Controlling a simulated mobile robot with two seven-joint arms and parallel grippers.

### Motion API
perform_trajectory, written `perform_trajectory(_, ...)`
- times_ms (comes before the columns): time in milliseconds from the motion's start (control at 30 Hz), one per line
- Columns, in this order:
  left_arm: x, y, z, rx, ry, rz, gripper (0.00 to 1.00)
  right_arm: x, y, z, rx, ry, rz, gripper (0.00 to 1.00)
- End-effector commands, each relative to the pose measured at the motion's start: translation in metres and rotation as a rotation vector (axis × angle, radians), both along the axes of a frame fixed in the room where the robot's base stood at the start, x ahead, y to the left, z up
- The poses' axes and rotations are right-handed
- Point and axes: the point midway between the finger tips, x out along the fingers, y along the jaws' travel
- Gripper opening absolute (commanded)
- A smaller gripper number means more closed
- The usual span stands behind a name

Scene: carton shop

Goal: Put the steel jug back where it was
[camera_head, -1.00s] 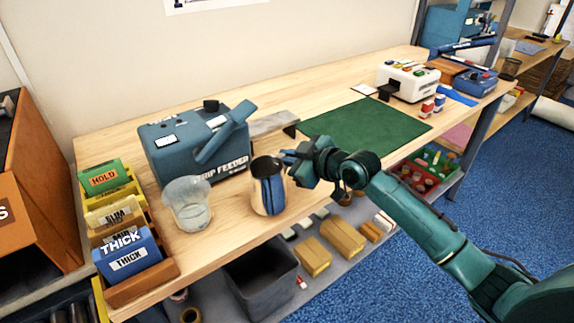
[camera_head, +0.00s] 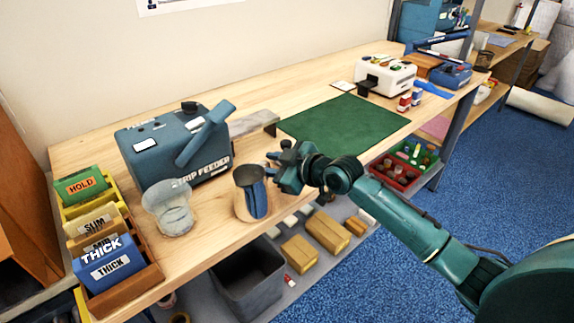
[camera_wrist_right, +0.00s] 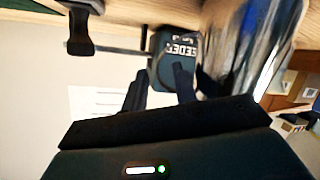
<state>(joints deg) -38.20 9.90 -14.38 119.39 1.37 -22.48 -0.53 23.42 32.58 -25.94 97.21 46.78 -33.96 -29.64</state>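The steel jug (camera_head: 251,203) stands upright on the wooden bench near its front edge, right of a clear beaker (camera_head: 168,210). My right gripper (camera_head: 278,162) is beside the jug's upper right side. In the right wrist view, the two dark fingers (camera_wrist_right: 160,88) are apart, with only the blue strip feeder showing in the gap. The shiny jug (camera_wrist_right: 243,45) lies to the right of both fingers there, outside the gap. I cannot tell if a finger touches it. The jug's handle is not clearly visible. My left gripper is out of view.
The blue strip feeder (camera_head: 150,155) stands behind the jug and beaker. Card bins (camera_head: 105,250) are at the left. A green mat (camera_head: 340,125) lies flat and clear to the right. A grey bin (camera_head: 248,282) sits below the front edge.

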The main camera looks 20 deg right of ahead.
Motion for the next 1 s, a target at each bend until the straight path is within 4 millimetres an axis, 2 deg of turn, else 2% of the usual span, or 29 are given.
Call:
perform_trajectory(400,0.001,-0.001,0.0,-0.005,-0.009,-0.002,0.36,-0.068,-0.04,0.027,-0.007,0.001,0.003,0.28)
perform_trajectory(600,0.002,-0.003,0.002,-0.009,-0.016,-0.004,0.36,-0.086,-0.051,0.035,-0.001,0.002,0.0,0.28)
perform_trajectory(767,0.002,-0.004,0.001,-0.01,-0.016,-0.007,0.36,-0.09,-0.053,0.038,0.001,0.001,0.001,0.28)
perform_trajectory(867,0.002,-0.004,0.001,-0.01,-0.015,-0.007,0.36,-0.094,-0.048,0.026,0.016,0.016,-0.004,0.28)
perform_trajectory(967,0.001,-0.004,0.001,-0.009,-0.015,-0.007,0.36,-0.11,-0.033,-0.01,0.061,0.061,-0.029,0.28)
perform_trajectory(1000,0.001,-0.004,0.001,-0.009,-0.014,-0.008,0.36,-0.121,-0.025,-0.03,0.089,0.085,-0.048,0.28)
